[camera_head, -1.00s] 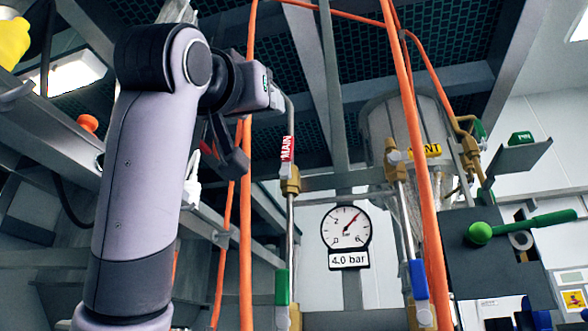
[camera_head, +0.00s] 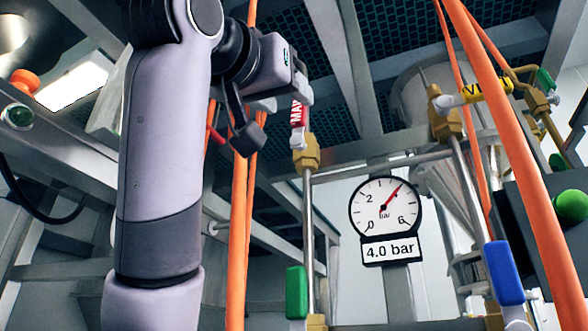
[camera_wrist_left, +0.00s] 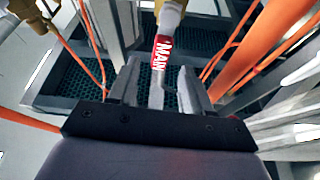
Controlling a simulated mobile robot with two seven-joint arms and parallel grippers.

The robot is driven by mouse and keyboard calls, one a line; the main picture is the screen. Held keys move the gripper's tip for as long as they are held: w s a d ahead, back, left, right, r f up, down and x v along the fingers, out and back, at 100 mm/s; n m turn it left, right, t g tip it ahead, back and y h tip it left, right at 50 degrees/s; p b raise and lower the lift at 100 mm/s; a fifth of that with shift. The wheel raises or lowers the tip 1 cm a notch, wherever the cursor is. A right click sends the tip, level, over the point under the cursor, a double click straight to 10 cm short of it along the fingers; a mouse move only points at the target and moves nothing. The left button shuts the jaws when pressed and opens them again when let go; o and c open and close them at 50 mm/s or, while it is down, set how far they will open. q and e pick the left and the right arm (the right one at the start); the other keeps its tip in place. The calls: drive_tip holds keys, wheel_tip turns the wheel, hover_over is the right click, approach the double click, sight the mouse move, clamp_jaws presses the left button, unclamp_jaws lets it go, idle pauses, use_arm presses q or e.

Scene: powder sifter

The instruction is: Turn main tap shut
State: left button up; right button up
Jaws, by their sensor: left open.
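The main tap is a brass valve (camera_head: 306,152) on a vertical steel pipe. Its handle, with a red MAIN label (camera_head: 296,114), points up, roughly in line with the pipe. My left gripper (camera_head: 262,122) is beside the handle in the head view, its near finger hanging down to the left of the label. In the left wrist view, my left gripper (camera_wrist_left: 158,88) is open, and the handle with its red label (camera_wrist_left: 163,52) reaches down between the two fingers. Contact cannot be told. My right gripper is not in view.
A gauge (camera_head: 386,206) labelled 4.0 bar hangs right of the main pipe. Orange hoses (camera_head: 240,210) run close beside my left arm, and another (camera_head: 515,140) crosses at right. A yellow-labelled vent tap (camera_head: 487,91) and a blue handle (camera_head: 503,272) stand farther right.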

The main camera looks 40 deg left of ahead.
sight(297, 107)
use_arm(q)
drive_tip(key=shift+p+x, duration=0.45)
drive_tip(key=shift+x, duration=1.3)
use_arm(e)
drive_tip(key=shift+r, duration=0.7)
use_arm(q)
clamp_jaws()
